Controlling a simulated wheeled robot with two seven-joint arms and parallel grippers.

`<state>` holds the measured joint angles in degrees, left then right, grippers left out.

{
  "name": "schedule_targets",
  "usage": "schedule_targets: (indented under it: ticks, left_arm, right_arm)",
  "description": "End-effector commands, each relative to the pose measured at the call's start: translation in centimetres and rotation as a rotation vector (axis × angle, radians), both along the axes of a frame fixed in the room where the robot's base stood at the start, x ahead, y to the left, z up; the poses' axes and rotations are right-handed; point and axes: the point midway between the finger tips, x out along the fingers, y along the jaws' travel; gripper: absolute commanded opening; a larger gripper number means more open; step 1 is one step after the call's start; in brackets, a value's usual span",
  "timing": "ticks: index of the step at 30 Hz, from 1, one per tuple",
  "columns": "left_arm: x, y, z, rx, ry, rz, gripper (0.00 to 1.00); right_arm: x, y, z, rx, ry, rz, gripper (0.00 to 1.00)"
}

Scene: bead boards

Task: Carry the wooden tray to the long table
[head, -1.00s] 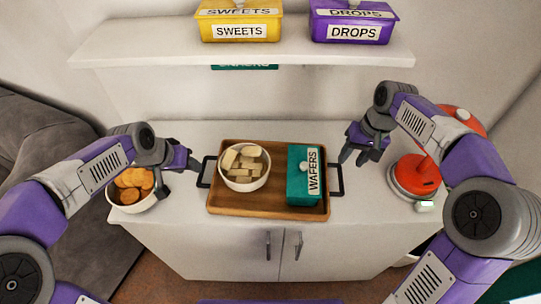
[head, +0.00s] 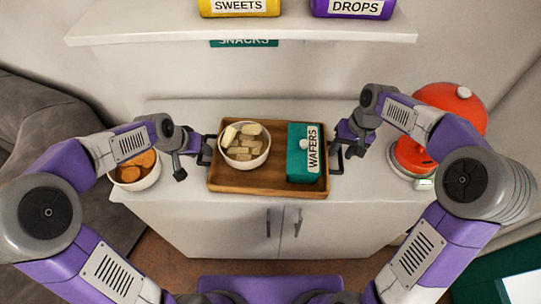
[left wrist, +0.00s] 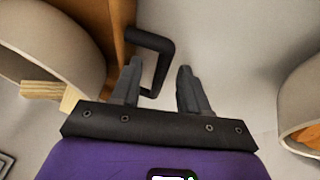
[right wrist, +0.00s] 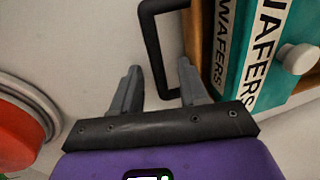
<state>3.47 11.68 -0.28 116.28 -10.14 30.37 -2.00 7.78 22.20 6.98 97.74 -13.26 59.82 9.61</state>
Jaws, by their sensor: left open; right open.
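The wooden tray (head: 262,181) lies on the white cabinet top. It carries a white bowl of pale wafers (head: 245,150) and a teal WAFERS box (head: 303,165). Its black side handles show in the left wrist view (left wrist: 152,38) and the right wrist view (right wrist: 152,40). My left gripper (left wrist: 158,72) is open at the left handle, with one finger at the handle's bar. My right gripper (right wrist: 158,70) is open at the right handle, whose lower end reaches between the fingers. Neither gripper is closed on a handle. The long table cannot be identified in these views.
A bowl of orange biscuits (head: 135,172) stands left of the tray, near my left gripper. A red lamp-like object (head: 410,155) stands on the right. A shelf (head: 240,30) with yellow and purple boxes hangs above. A grey sofa (head: 50,130) is at the left.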

Motion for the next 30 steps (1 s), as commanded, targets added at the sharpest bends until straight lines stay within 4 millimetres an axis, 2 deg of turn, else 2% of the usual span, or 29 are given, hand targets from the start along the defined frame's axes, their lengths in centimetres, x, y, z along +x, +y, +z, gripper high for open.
schedule_targets:
  ticks: [10,19,30]
  left_arm:
    - [0.15,-0.07,-0.41,0.000,0.000,0.001,0.44]
    - [0.15,-0.08,-0.37,0.000,0.000,0.000,0.00]
    - [0.16,-0.08,-0.36,0.000,-0.001,0.000,0.00]
  right_arm:
    - [0.01,0.10,-0.45,0.000,-0.001,0.000,0.44]
    - [0.01,0.09,-0.42,0.000,-0.001,0.000,0.00]
    - [0.01,0.09,-0.40,0.000,-0.001,0.000,0.00]
